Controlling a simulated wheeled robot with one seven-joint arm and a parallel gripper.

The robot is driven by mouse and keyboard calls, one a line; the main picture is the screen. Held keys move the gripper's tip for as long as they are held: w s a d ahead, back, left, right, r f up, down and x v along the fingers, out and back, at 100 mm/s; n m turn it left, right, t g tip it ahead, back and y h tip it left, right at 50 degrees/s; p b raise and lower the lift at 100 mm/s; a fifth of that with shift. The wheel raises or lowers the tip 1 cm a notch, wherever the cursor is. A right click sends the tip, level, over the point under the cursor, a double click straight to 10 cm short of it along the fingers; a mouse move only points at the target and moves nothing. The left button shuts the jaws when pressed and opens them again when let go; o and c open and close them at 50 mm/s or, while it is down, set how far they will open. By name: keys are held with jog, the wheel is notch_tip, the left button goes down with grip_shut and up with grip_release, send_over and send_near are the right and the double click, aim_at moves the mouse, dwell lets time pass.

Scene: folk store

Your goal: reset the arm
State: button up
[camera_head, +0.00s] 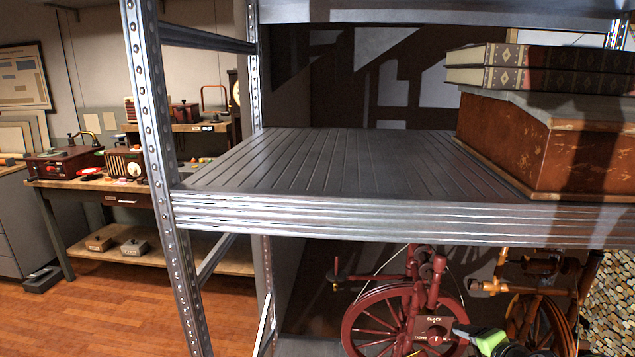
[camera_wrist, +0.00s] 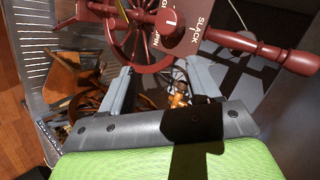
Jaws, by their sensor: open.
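My gripper (camera_wrist: 160,68) is open in the wrist view, its two grey fingers apart with nothing held between them. In the head view my gripper (camera_head: 462,332) shows at the bottom edge, with its green body, just right of a dark red control panel (camera_head: 432,328). The panel has a knob and lettering, partly readable as "SLACK". In the wrist view the panel (camera_wrist: 180,28) and its knob lie beyond the fingertips. I cannot tell the exact gap to the panel. Most of my arm is out of view.
A red spinning wheel (camera_head: 385,325) stands on the lower shelf, with a brown one (camera_head: 540,322) to its right. The metal shelf (camera_head: 330,165) above holds a wooden box (camera_head: 540,145) and books (camera_head: 530,68). A metal post (camera_head: 160,170) stands left; floor (camera_head: 110,315) is open beyond.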

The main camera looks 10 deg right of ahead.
jog(key=s+a+r+n+g+p, duration=0.25)
jog(key=a+r+n, duration=0.25)
jog(key=a, duration=0.5)
jog(key=s+a+r+n+g+p, duration=0.15)
jog(key=s+a+r+n, duration=0.3)
jog(key=a, duration=0.45)
jog(key=s+a+r+n, duration=0.2)
jog(key=s+a+n, duration=0.1)
jog(key=s, duration=0.3)
jog(key=s+a+r+n+g, duration=0.1)
jog(key=s+a+r+n, duration=0.2)
jog(key=s, duration=0.4)
jog(key=shift+s+a+y+p, duration=0.25)
jog(key=shift+y+p, duration=0.15)
jog(key=shift+p, duration=0.05)
